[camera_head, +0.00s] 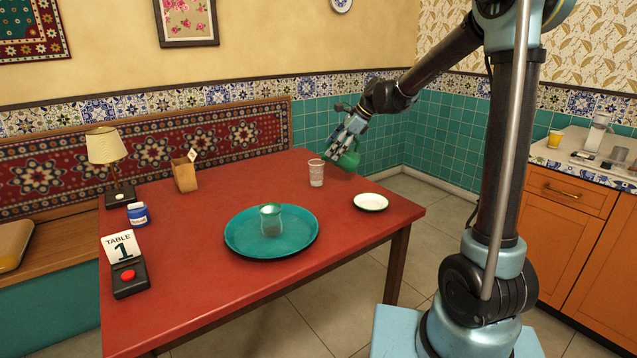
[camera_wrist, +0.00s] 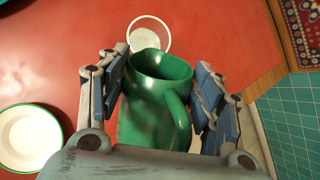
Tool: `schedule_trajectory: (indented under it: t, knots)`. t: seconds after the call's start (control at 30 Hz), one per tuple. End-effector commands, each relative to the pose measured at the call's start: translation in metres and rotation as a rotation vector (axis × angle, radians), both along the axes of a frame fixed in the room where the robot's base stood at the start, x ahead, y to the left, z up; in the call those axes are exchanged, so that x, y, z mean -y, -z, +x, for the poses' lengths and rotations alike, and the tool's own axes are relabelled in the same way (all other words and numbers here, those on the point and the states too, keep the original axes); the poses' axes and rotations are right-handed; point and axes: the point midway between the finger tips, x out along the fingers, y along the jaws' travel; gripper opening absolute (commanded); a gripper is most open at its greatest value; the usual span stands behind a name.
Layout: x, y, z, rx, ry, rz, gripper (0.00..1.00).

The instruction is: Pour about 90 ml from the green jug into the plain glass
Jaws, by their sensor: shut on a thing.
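The green jug (camera_head: 349,160) is held by my gripper (camera_head: 345,142) above the far right part of the red table. In the wrist view the jug (camera_wrist: 152,120) sits between the two blue-padded fingers of my gripper (camera_wrist: 163,95), its handle on the right. My gripper is shut on the jug. The plain glass (camera_head: 316,173) stands upright on the table, just left of the jug. In the wrist view the glass (camera_wrist: 149,36) lies just beyond the jug's rim, with something whitish in its bottom. The jug's contents are not clear.
A white saucer (camera_head: 357,202) lies near the table's right edge. A lamp (camera_head: 107,155), napkin box (camera_head: 184,174), blue jar (camera_head: 138,214) and table sign (camera_head: 122,250) stand left. Bare red table (camera_head: 200,300) lies in front.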

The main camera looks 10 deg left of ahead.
Motion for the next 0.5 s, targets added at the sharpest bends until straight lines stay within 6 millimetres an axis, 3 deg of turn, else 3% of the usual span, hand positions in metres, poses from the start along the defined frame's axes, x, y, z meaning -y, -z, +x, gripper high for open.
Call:
schedule_trajectory:
  t: [0.5]
  knots:
    - [0.0064,0.0074,0.0024,-0.055,0.001,0.132,0.06]
